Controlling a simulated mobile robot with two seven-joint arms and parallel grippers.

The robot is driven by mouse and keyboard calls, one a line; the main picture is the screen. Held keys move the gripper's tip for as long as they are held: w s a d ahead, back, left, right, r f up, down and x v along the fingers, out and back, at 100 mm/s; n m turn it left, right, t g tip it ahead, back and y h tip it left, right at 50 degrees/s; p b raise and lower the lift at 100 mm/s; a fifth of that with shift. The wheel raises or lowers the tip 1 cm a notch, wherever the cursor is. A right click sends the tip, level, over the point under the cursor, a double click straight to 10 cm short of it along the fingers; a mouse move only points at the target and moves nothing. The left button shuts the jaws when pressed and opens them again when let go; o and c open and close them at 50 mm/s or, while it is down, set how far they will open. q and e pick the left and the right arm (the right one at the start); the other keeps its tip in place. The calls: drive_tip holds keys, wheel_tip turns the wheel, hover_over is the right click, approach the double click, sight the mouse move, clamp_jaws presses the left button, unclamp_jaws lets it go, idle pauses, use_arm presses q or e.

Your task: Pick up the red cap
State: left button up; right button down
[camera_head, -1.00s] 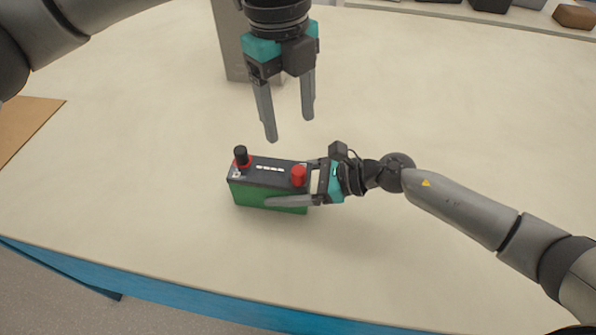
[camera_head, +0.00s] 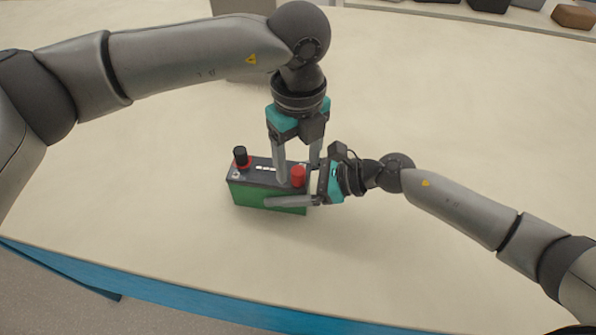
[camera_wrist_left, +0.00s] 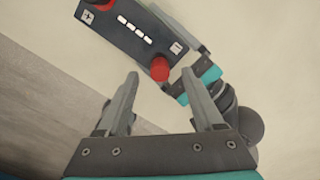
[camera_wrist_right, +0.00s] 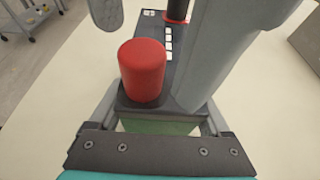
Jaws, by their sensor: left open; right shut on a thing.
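The red cap (camera_head: 298,176) stands upright on the right end of the battery's dark top. It also shows in the left wrist view (camera_wrist_left: 160,69) and large in the right wrist view (camera_wrist_right: 142,70). The battery (camera_head: 249,193) has a green body and stands on the table. My left gripper (camera_head: 298,176) points down from above with its open fingers around the cap's area; the left wrist view shows the cap beyond the fingertips, and I see no contact. My right gripper (camera_head: 290,203) is shut on the battery's right end from the side.
A black cap (camera_head: 240,155) with a red ring at its base stands on the battery's left end. A grey box (camera_head: 243,62) stands behind my left arm. The table (camera_head: 420,270) is clear around the battery. Its blue front edge (camera_head: 170,287) is near.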

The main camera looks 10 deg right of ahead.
use_arm(q)
drive_tip(key=shift+f, duration=0.95)
clamp_jaws()
